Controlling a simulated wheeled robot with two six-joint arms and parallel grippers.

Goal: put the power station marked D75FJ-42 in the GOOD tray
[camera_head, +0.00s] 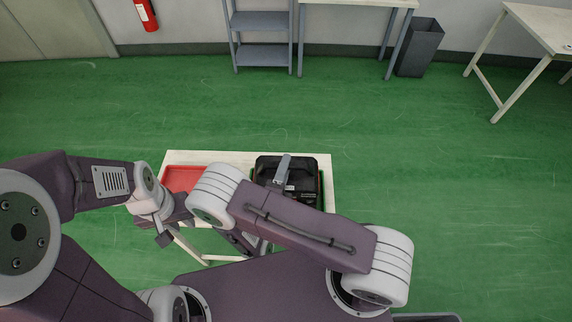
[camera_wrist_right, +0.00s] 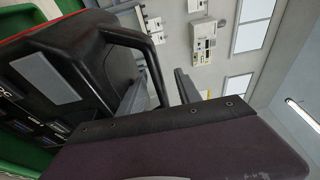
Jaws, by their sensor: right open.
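A black power station (camera_head: 297,178) sits within the green tray (camera_head: 322,194) at the table's right side; whether it rests on the tray's floor is hidden. Its marking is not readable. In the right wrist view the power station (camera_wrist_right: 62,75) shows at left with its black handle (camera_wrist_right: 153,62) raised. My right gripper (camera_wrist_right: 160,92) is open, one finger inside the handle loop and one outside, so the handle is between them. In the head view my right arm hides part of the station. A red tray (camera_head: 187,178) lies at left. My left gripper (camera_head: 172,230) hangs near the table's left front edge. No GOOD label is readable.
The pale table (camera_head: 235,158) shows a narrow bare strip along its back edge. A grey shelf (camera_head: 262,40), a dark bin (camera_head: 419,47) and other tables (camera_head: 530,30) stand by the far wall. The green floor between is clear.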

